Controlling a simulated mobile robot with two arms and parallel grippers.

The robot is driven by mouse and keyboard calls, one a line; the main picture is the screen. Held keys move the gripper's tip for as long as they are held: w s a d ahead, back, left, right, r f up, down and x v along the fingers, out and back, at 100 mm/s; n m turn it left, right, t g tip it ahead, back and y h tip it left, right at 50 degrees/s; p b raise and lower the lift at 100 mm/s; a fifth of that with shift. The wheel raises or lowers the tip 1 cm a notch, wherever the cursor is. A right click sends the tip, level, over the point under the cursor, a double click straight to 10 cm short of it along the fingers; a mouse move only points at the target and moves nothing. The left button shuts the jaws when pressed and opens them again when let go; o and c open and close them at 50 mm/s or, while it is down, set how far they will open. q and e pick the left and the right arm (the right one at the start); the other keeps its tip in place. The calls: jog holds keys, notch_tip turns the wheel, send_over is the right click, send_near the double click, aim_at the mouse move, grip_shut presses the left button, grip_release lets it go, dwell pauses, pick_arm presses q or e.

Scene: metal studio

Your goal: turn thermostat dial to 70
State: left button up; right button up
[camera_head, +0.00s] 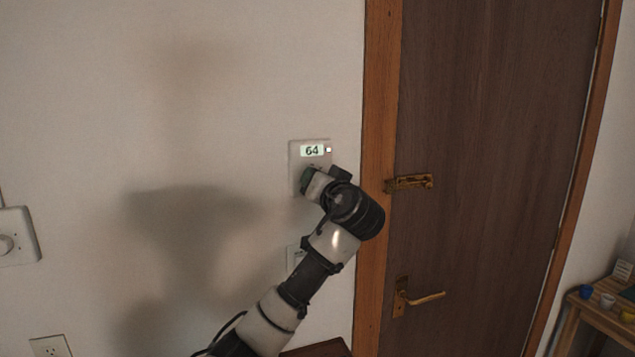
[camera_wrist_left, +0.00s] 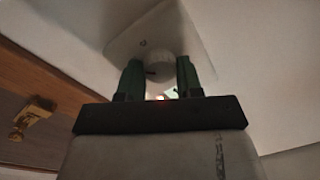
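The thermostat is a pale wall plate (camera_head: 296,159) with a lit display (camera_head: 312,151) that reads 64. A small bright square sits right of the display. My left gripper (camera_head: 309,180) is at the lower part of the plate and hides the dial in the head view. In the left wrist view the round whitish dial (camera_wrist_left: 160,66) sits between the two green fingers of my left gripper (camera_wrist_left: 160,77). The fingers are partly closed, one on each side, and appear to press on the dial. My right gripper is in neither view.
A brown door with brass handle (camera_head: 424,297) and latch (camera_head: 408,183) stands right of the thermostat, in an orange-brown frame (camera_head: 376,120). A switch plate (camera_head: 295,256) is below. Another dial plate (camera_head: 17,238) and an outlet (camera_head: 50,346) are left. A small wooden table (camera_head: 603,316) stands right.

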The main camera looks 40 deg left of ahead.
pick_arm(q)
jog(key=o, duration=0.4)
jog(key=shift+d, duration=0.1)
jog(key=b+v, duration=0.4)
jog(key=v, duration=0.6)
jog(key=shift+s+d, duration=0.1)
jog(key=shift+d, duration=0.3)
jog(key=shift+f, duration=0.1)
